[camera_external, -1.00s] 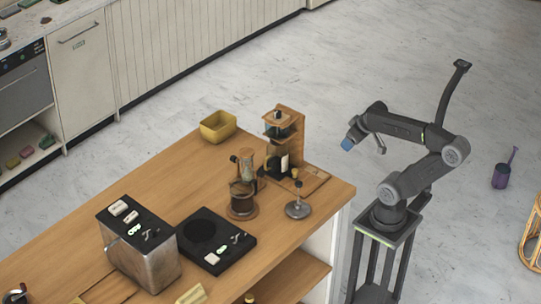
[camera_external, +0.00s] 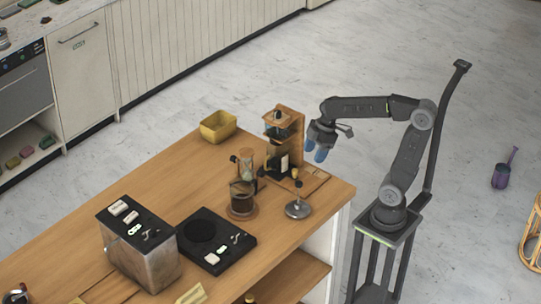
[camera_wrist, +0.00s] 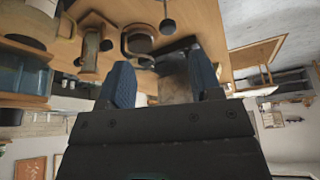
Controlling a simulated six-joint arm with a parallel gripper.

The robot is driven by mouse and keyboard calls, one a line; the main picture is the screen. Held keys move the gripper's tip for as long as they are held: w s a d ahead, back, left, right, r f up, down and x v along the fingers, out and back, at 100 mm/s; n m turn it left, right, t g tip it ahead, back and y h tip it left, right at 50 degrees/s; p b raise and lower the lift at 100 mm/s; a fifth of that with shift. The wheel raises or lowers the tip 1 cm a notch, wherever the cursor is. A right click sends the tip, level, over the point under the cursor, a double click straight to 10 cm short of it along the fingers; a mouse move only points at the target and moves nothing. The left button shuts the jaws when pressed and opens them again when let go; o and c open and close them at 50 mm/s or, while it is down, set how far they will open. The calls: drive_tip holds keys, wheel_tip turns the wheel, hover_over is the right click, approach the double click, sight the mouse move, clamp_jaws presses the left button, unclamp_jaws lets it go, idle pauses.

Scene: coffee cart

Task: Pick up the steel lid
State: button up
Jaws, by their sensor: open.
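The steel lid (camera_external: 298,209) is a round, shallow silver disc with a thin stem and dark knob. It lies on the wooden counter near its right edge, to the right of the glass coffee press. My gripper (camera_external: 316,154) has blue fingertips and points down in the air, above and beyond the lid, beside the wooden coffee stand. It is open and empty and does not touch the lid. In the wrist view my gripper (camera_wrist: 167,85) shows its two blue fingers spread apart.

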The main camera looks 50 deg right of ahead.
sight(299, 182)
drive_tip(key=shift+n, duration=0.7)
drive_tip(key=x, duration=0.3)
drive_tip(key=a+x, duration=0.1)
drive_tip(key=x, duration=0.5)
drive_tip(key=shift+a+r, duration=0.2)
drive_tip(key=shift+r, duration=0.1)
drive_tip(key=shift+a+x, duration=0.15)
drive_tip(key=shift+x, duration=1.25)
drive_tip(key=shift+a+x, duration=0.15)
drive_tip(key=shift+x, duration=1.25)
drive_tip(key=shift+s+r, duration=0.15)
drive_tip(key=shift+s, duration=0.05)
clamp_jaws()
